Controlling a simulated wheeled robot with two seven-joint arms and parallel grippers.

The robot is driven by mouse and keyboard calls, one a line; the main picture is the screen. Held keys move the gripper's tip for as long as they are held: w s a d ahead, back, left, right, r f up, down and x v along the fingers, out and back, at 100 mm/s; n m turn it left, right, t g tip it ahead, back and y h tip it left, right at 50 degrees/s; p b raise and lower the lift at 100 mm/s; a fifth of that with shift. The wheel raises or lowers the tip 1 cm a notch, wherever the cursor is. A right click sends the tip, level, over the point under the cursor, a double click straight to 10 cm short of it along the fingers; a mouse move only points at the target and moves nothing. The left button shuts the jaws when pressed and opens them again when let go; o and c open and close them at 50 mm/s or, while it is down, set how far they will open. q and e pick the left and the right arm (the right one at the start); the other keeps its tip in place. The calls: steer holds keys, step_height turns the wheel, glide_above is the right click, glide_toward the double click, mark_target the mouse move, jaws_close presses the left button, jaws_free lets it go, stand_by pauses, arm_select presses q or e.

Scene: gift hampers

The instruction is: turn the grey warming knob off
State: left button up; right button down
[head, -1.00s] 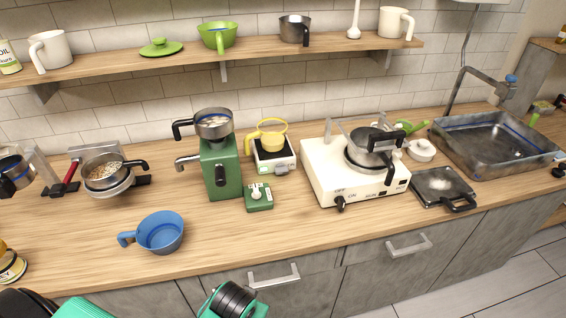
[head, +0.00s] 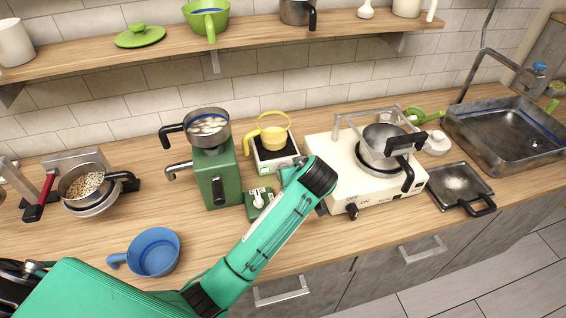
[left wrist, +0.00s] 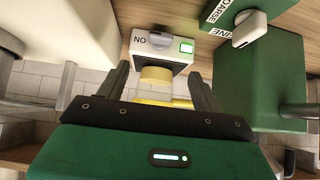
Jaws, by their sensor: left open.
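The grey warming knob (left wrist: 160,40) is on the front of a small white warmer (left wrist: 145,66), seen upside down in the left wrist view. "ON" is printed beside the knob and a green light (left wrist: 187,47) is lit on the other side. In the head view the warmer (head: 262,168) carries a yellow jug (head: 272,139); its knob is hidden behind my arm. My left gripper (left wrist: 158,70) is open and empty, with its fingers pointing towards the warmer's front. They appear apart from the knob. My right gripper is not in view.
A green grinder (head: 215,178) with a small green box (head: 258,203) stands left of the warmer. A white stove (head: 330,165) with a steel pot (head: 380,150) is close on the right. A blue pan (head: 155,253) lies in front. A shelf (head: 160,52) runs above.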

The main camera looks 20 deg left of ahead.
arm_select(q)
steer(key=p+x, duration=0.3)
steer(key=x, duration=1)
steer(key=shift+s+p, duration=0.1)
steer(key=shift+p, duration=0.2)
steer(key=c, duration=1)
steer(key=shift+f, duration=0.1)
